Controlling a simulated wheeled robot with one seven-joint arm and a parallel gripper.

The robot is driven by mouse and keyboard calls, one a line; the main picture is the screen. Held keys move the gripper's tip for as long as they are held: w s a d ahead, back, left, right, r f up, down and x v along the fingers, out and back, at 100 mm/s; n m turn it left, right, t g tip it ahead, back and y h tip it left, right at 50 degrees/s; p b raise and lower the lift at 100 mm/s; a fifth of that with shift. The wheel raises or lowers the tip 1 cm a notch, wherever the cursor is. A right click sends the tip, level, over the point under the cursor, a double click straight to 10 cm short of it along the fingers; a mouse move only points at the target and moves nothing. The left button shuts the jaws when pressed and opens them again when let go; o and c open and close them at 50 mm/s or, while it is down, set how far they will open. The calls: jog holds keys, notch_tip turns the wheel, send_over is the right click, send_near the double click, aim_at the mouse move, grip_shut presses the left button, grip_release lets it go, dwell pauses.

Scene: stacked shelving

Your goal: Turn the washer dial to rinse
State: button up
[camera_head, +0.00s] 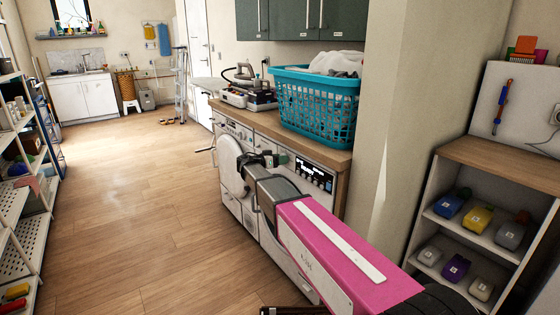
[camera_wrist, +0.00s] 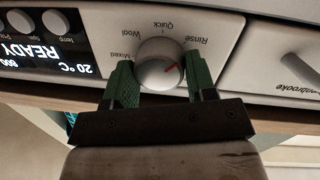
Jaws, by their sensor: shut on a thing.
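The washer dial (camera_wrist: 158,66) is a round silver knob with a red mark, seen upside down in the wrist view. Labels around it read Mixed, Wool, Quick and Rinse (camera_wrist: 193,32). The red mark points right and slightly up in that view, a little below the Rinse label. My gripper (camera_wrist: 160,74) is shut on the dial, one green finger on each side. In the head view my gripper (camera_head: 276,158) is at the front panel under the countertop, and the dial cannot be made out. The washer display (camera_wrist: 42,52) reads READY and 20 °C.
A wooden countertop (camera_head: 325,155) runs above the washer, bearing a blue laundry basket (camera_head: 318,110) and an iron (camera_head: 243,74). A wall pillar stands to the right, then a low shelf (camera_head: 480,150) with small containers. The wooden floor on the left is clear.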

jog(key=shift+m, duration=0.3)
jog(key=o, duration=0.9)
jog(key=v, duration=1)
jog(key=shift+s+a, duration=0.25)
jog(key=shift+a, duration=0.1)
